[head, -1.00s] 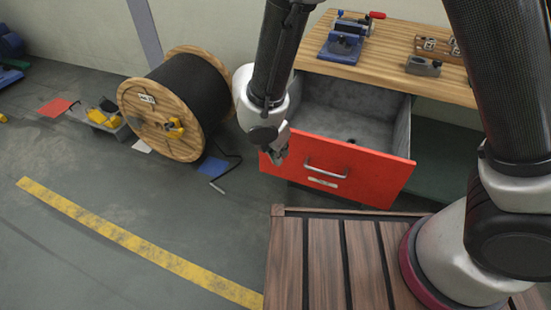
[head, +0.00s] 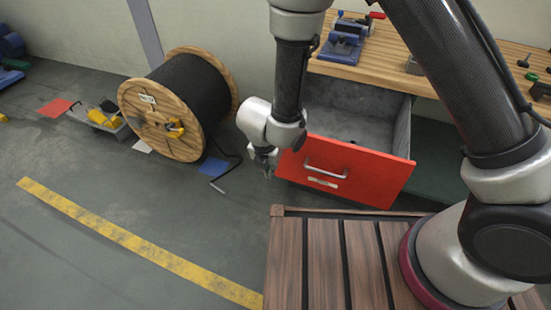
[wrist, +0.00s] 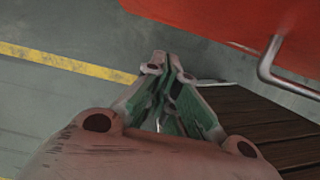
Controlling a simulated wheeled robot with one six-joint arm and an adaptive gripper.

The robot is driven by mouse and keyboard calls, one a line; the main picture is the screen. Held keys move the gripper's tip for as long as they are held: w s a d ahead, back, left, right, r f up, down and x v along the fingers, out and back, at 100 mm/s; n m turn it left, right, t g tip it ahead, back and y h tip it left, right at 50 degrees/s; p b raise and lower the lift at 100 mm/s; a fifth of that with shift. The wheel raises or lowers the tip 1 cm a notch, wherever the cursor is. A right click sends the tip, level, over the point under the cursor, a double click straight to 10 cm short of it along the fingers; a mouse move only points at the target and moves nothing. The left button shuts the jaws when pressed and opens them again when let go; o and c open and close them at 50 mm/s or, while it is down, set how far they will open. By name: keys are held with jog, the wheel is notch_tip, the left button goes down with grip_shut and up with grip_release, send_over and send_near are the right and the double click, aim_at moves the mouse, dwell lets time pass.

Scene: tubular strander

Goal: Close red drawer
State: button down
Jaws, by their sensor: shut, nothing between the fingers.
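The red drawer (head: 362,179) stands pulled out from under the wooden workbench, with its grey inside showing from above. Its silver bar handle (head: 326,172) is on the front face. My gripper (head: 266,172) is shut and empty, just in front of the left end of the drawer front, in the head view. In the wrist view my gripper (wrist: 160,62) points past the red front (wrist: 225,22), and the handle (wrist: 272,62) lies to its right. I see no contact with the handle.
A wooden cable spool (head: 165,115) stands left of the drawer. The workbench (head: 372,68) holds a blue vise (head: 340,46) and small tools. My slatted deck is in front of the drawer.

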jog(key=shift+w+d+f, duration=0.1)
jog(key=shift+w+d, duration=0.1)
jog(key=shift+w, duration=0.45)
jog(key=shift+w+d+r, duration=0.1)
jog(key=shift+w+d, duration=0.1)
jog(key=shift+w, duration=0.45)
jog(key=shift+w+d+f, duration=0.1)
jog(key=shift+w+d, duration=0.1)
jog(key=shift+w, duration=0.45)
